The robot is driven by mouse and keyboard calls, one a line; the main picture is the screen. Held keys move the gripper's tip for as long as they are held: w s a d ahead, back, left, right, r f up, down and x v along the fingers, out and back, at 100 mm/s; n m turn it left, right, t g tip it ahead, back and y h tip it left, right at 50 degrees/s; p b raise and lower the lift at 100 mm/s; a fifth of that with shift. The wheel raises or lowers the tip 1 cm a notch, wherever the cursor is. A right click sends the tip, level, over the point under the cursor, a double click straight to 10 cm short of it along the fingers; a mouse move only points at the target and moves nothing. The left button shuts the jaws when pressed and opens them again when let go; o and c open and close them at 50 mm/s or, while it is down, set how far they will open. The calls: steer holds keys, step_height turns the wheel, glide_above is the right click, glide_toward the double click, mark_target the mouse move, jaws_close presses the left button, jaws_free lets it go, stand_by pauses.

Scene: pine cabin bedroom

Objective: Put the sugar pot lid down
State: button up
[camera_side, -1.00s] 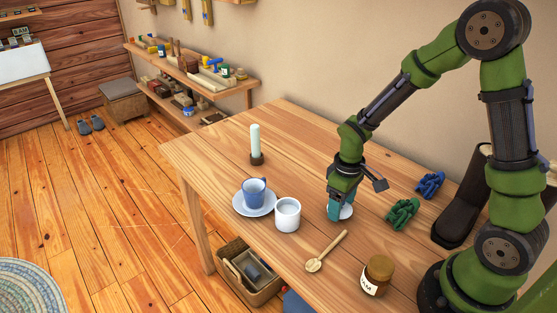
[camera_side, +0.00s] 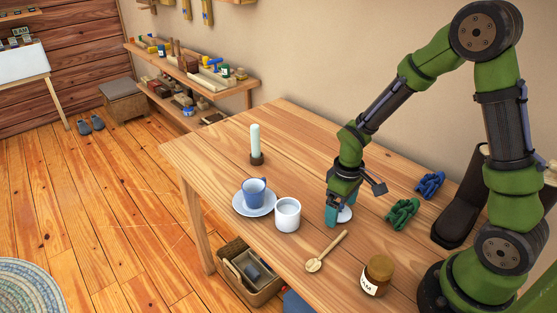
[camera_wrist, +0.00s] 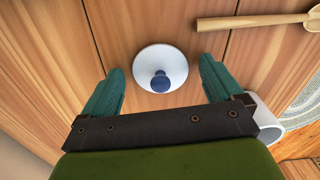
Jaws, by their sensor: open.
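The sugar pot lid (camera_wrist: 147,62) is a white disc with a blue knob. It lies on the wooden table, knob up, and in the wrist view it shows between and just beyond my fingertips, touching neither. In the side view the lid (camera_side: 345,214) is partly hidden behind my gripper (camera_side: 331,222). My gripper (camera_wrist: 161,68) is open, its two teal fingers spread to either side of the lid. The white sugar pot (camera_side: 288,215), a cylinder without a lid on it, stands on the table left of my gripper; part of a white pot (camera_wrist: 262,112) shows beside my right finger in the wrist view.
A blue cup (camera_side: 254,190) on a saucer (camera_side: 240,207) and a candle (camera_side: 255,142) stand to the left. A wooden spoon (camera_side: 315,265) and a jam jar (camera_side: 377,275) are near the front edge. Green rope (camera_side: 402,214), blue rope (camera_side: 430,185) and a dark boot (camera_side: 461,205) are right.

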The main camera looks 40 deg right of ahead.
step_height(320, 180, up, 12)
steer(key=s+a+r+m+t+y, duration=0.1)
steer(key=s+a+r+m+t, duration=0.1)
steer(key=r, duration=0.4)
steer(key=s+a+r+m+t+y, duration=0.1)
steer(key=s+a+r+m+t, duration=0.2)
steer(key=s+r+t, duration=0.2)
steer(key=shift+s+a+r+m, duration=0.15)
steer(key=shift+s+r+m, duration=0.3)
steer(key=shift+s, duration=0.65)
